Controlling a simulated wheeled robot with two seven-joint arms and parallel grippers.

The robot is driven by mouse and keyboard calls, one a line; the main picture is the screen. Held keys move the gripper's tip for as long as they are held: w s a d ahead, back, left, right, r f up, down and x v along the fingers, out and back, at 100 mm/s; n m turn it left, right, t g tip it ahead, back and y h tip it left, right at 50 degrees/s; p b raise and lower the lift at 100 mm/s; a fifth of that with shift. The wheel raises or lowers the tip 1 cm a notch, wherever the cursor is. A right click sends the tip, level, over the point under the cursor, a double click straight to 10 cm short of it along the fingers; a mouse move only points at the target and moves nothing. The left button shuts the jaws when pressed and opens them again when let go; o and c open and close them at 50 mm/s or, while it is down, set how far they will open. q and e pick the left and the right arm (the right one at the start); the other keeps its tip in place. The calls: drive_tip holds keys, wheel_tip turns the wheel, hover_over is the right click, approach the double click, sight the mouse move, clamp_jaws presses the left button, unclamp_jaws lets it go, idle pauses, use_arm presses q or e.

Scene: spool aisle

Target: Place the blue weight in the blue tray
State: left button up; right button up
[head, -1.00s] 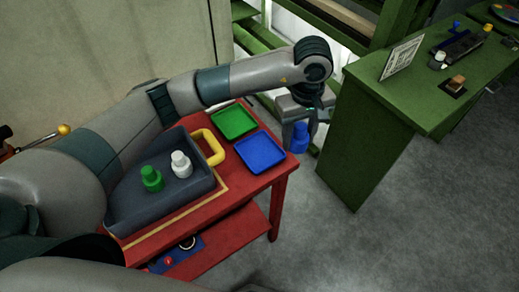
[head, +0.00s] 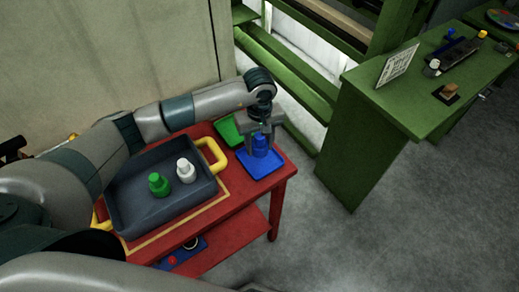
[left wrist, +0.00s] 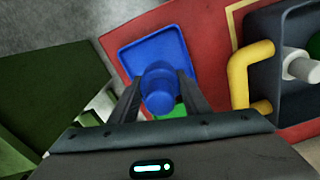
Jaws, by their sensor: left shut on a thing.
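The blue weight (head: 259,145) is between the fingers of my left gripper (head: 260,137), which is shut on it. It is upright over the blue tray (head: 278,167) on the red cart. In the left wrist view the blue weight (left wrist: 160,92) shows between the two fingers, with the blue tray (left wrist: 133,57) behind it. I cannot tell whether the weight touches the tray floor. The gripper and weight hide part of the tray. My right gripper is not in view.
A green tray (head: 228,130) lies beside the blue one. A dark bin (head: 150,212) with yellow handles holds a green weight (head: 158,184) and a white weight (head: 185,169). A green bench (head: 350,150) stands to the right, across open floor.

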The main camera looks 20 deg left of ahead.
sight(260, 152)
use_arm(q)
drive_tip(key=shift+f+p, duration=0.35)
drive_tip(key=shift+p, duration=0.15)
wheel_tip(260, 152, down, 2)
drive_tip(key=shift+p, duration=0.65)
drive_tip(key=shift+f, duration=0.6)
drive_tip(key=shift+f, duration=0.15)
drive_tip(key=o, duration=1.2)
